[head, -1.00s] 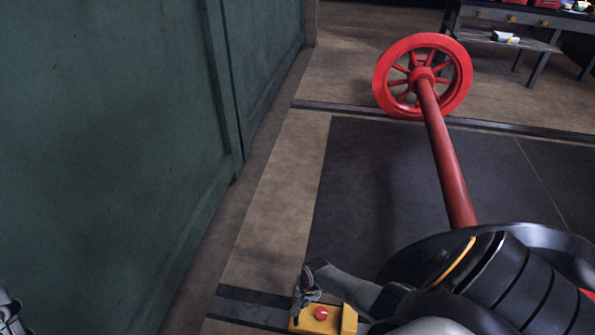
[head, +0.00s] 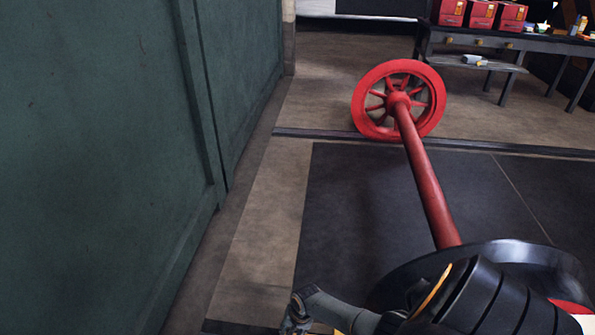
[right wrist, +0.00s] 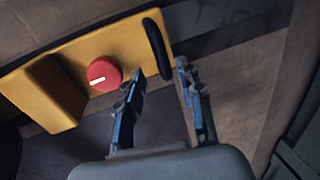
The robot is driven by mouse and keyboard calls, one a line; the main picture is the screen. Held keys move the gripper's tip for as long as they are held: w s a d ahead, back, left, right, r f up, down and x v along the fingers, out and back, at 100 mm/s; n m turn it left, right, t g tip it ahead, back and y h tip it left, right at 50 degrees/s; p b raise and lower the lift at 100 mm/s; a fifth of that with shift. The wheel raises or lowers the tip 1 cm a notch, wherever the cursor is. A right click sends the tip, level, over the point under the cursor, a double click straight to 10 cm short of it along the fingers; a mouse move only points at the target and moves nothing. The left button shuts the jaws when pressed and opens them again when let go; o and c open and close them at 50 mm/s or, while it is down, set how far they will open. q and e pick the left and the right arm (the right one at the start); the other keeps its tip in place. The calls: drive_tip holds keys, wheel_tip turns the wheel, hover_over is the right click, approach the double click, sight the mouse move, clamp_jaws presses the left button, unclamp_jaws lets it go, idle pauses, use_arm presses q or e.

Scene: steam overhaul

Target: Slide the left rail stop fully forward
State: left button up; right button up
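The yellow rail stop (right wrist: 50,88) with a round red knob (right wrist: 103,74) and a black upright handle (right wrist: 157,48) fills the upper left of the right wrist view. In the head view only a sliver of yellow shows at the bottom edge. My right gripper (right wrist: 162,100) is open, with its two fingers apart and pointing towards the black handle. The handle appears just beyond the gap between the fingertips; I cannot tell whether they touch it. In the head view this gripper (head: 296,312) is at the bottom edge. My left gripper is out of view.
A red spoked wheel (head: 398,100) on a red axle (head: 432,195) stands on the far rail (head: 300,134). A green wall (head: 95,150) runs along the left. A bench (head: 500,42) with red boxes (head: 482,14) is at the back right. Floor between wall and axle is clear.

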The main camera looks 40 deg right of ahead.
wheel_tip(320, 180, up, 10)
drive_tip(key=s+d, duration=0.1)
drive_tip(key=s, duration=0.1)
drive_tip(key=shift+d+r, duration=0.15)
drive_tip(key=shift+d, duration=0.05)
drive_tip(key=shift+w, duration=0.1)
idle(0.5)
